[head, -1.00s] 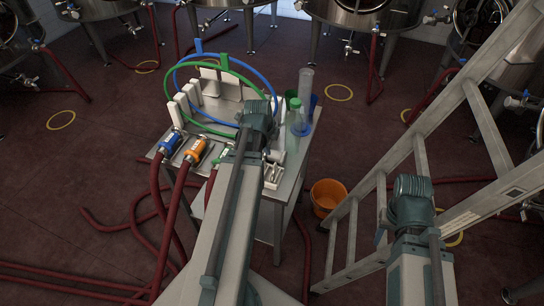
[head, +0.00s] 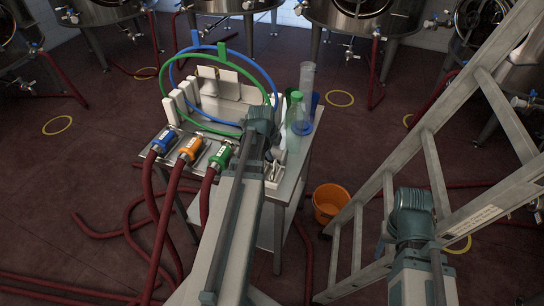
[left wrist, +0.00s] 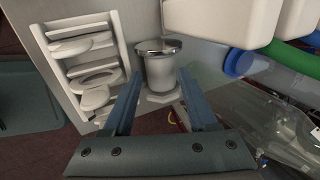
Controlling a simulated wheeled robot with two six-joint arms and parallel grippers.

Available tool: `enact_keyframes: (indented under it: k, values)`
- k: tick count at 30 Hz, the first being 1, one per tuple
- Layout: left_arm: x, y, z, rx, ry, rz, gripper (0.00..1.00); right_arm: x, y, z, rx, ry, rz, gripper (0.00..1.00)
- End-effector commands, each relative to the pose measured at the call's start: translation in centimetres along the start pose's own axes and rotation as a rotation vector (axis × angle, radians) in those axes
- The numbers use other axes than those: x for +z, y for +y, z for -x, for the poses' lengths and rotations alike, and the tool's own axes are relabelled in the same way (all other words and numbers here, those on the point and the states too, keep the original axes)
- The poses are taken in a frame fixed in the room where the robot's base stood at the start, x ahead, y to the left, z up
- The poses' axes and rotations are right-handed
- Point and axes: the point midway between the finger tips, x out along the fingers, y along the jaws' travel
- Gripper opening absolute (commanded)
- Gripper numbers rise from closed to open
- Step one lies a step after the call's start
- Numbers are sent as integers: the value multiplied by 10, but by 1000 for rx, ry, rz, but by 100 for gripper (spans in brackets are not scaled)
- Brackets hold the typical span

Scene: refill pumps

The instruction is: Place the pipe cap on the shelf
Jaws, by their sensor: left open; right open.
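In the left wrist view, a pale grey, cup-shaped piece with a shiny metal rim (left wrist: 157,72), which looks like the pipe cap, stands upright just beyond my left fingertips. My left gripper (left wrist: 160,88) is open, its two blue-grey fingers apart and empty, pointing toward the piece. In the head view, my left arm reaches over the metal cart (head: 292,192) and hides its fingertips and the piece. My right arm shows at the lower right of the head view, but its gripper is not visible. I cannot tell which surface is the shelf.
A white rack (left wrist: 112,62) of rounded parts lies left of the piece. White blocks (left wrist: 235,20) crowd the upper right. Blue, orange (head: 190,149) and green (head: 221,156) hose couplings line the cart's left side. A green bottle (head: 297,115) and a ladder (head: 438,185) stand to the right.

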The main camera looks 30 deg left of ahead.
Motion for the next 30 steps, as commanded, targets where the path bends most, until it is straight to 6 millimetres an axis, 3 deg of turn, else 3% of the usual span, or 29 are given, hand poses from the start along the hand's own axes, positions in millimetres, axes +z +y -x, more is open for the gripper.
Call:
enact_keyframes:
  k: [1,7,16,26,30]
  values:
    - [3,1,-12,0,0,1,58,-1,-1,-12,0,0,0,50]
    - [6,0,-37,0,0,0,58,-2,-3,-34,0,0,0,50]
    - [5,-1,-38,0,0,1,58,-2,-3,-34,0,0,0,50]
    - [5,-1,-38,0,0,1,1,-2,-3,-34,0,0,0,50]
    - [5,-1,-38,0,0,1,0,-2,-3,-34,0,0,0,50]
